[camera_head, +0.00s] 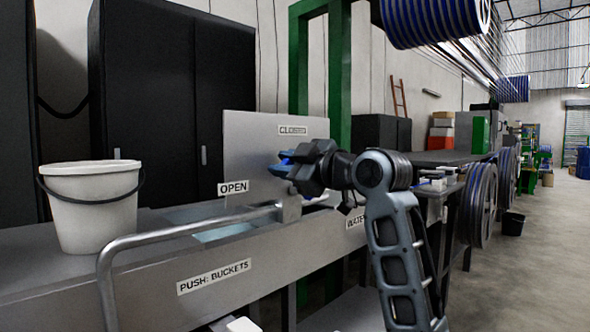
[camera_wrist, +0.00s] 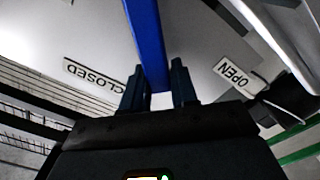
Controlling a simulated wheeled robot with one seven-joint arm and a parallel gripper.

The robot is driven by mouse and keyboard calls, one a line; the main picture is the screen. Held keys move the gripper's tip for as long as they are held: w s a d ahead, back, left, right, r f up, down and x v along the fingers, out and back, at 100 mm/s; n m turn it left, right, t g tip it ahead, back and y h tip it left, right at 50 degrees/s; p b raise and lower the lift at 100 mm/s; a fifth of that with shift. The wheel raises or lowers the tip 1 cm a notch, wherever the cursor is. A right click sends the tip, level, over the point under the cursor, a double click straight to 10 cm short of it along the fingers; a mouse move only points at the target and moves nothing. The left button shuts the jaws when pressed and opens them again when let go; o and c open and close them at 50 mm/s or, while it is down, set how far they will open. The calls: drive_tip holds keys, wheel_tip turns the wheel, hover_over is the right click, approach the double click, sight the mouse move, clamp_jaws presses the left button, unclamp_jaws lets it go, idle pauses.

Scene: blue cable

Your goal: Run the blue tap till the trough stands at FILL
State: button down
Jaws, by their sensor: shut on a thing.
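The blue tap lever (camera_wrist: 148,40) stands against a grey panel (camera_head: 250,150) marked CLOSED (camera_head: 292,130) at the top and OPEN (camera_head: 233,188) at lower left. My gripper (camera_head: 285,166) is shut on the lever, and the wrist view shows the blue bar between the two fingers (camera_wrist: 158,88). There the lever lies between the CLOSED and OPEN labels. The trough (camera_head: 215,288) is a long grey bench-like body, with a pale blue-green surface (camera_head: 225,232) showing in its opening. I cannot make out a FILL mark or the water level. My gripper hides much of the lever in the head view.
A white bucket (camera_head: 95,215) stands on the left end of the trough top. A bent metal pipe rail (camera_head: 185,232) runs along the front, above a PUSH: BUCKETS label (camera_head: 213,277). Dark cabinets (camera_head: 150,90) stand behind. Open floor (camera_head: 545,250) lies to the right.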

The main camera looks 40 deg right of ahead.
drive_tip(key=a+f+n+b, duration=0.1)
drive_tip(key=f+n+b, duration=0.1)
drive_tip(key=n+b, duration=0.1)
drive_tip(key=shift+a+f+n, duration=0.3)
drive_tip(key=shift+a+f, duration=0.05)
drive_tip(key=shift+f, duration=0.05)
drive_tip(key=shift+a+f+n+b, duration=0.25)
drive_tip(key=shift+f+n+b, duration=0.3)
drive_tip(key=shift+n+b, duration=0.3)
drive_tip(key=shift+a+f+n+b, duration=0.2)
drive_tip(key=shift+f+n+b, duration=0.4)
drive_tip(key=shift+n, duration=0.35)
drive_tip(key=c, duration=1)
unclamp_jaws()
drive_tip(key=shift+o, duration=0.2)
drive_tip(key=s, duration=0.8)
drive_tip(key=shift+d, duration=0.15)
